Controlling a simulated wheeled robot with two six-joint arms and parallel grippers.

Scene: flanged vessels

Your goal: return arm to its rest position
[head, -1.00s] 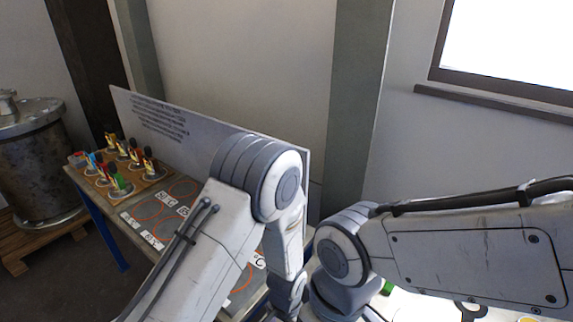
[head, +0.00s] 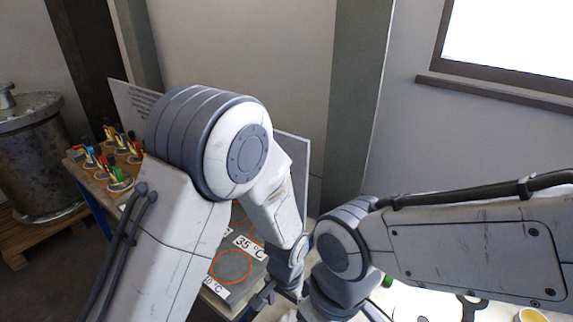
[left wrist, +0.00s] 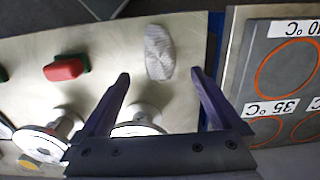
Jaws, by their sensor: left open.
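My left arm (head: 170,235) comes in from the left in the head view, bent at a large grey joint. My left gripper shows in the left wrist view (left wrist: 160,90) with two dark purple fingers apart and nothing between the tips. It hangs over a pale table surface (left wrist: 110,50); its height above it I cannot tell. In the head view the left gripper is mostly hidden low in the centre. My right arm (head: 470,245) reaches in from the right; its gripper does not show clearly.
A dark board (left wrist: 262,75) with orange circles and temperature labels lies beside the gripper. A red-and-green object (left wrist: 66,68), a grey rounded object (left wrist: 160,52) and flanged white pieces (left wrist: 140,122) are near the fingers. A wooden rack (head: 98,178) of colourful items and a metal vessel (head: 38,155) stand left.

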